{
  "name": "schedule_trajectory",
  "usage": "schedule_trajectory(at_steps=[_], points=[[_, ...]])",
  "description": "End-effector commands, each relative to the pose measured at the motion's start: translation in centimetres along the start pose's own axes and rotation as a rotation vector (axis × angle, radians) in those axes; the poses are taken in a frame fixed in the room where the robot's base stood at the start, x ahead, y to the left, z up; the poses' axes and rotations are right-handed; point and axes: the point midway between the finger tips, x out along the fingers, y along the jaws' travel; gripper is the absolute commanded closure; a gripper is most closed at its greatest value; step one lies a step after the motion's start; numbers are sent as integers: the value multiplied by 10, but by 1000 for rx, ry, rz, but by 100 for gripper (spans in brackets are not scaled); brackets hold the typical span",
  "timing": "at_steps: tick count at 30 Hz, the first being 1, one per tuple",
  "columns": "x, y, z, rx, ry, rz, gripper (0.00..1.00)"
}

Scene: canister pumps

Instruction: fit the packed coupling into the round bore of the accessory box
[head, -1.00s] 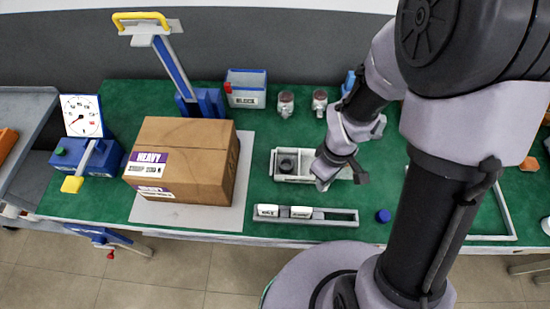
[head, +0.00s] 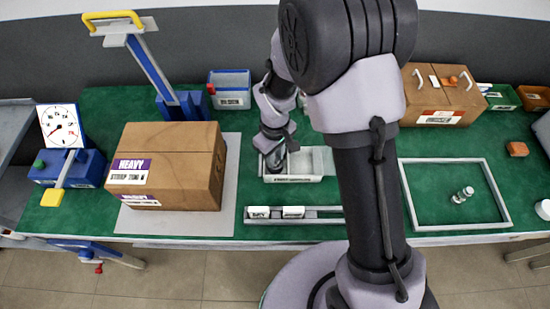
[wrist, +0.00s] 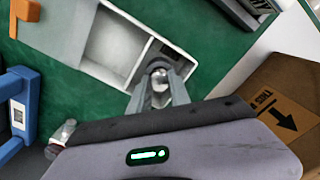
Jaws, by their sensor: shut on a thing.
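The accessory box (head: 318,178) is a pale open tray near the middle of the green table. It also shows in the wrist view (wrist: 72,38), with a large empty compartment and smaller cells beside it. My gripper (head: 276,150) points down over the box's left part. In the wrist view my gripper (wrist: 160,86) is shut on a small silver, round-ended coupling (wrist: 160,77), over the smaller cells. The round bore is hidden behind the gripper and the held part. I cannot tell whether the coupling is inside the bore or above it.
A large HEAVY carton (head: 190,165) stands on a grey mat left of the box. A grey rail with white blocks (head: 325,213) lies in front. A blue-rimmed bin (head: 230,92) stands behind.

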Motion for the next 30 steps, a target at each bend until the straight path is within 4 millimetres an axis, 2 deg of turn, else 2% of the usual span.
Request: schedule_trajectory(at_steps=[7, 8, 9, 18, 20, 27, 30], points=[[2, 0, 0, 0, 0, 0, 100], [2, 0, 0, 0, 0, 0, 73], [1, 0, 0, 0, 0, 0, 68], [-2, 0, 0, 0, 0, 0, 68], [-11, 0, 0, 0, 1, 1, 68], [-80, 1, -1, 0, 4, 2, 68], [-103, 0, 0, -1, 3, 2, 68]])
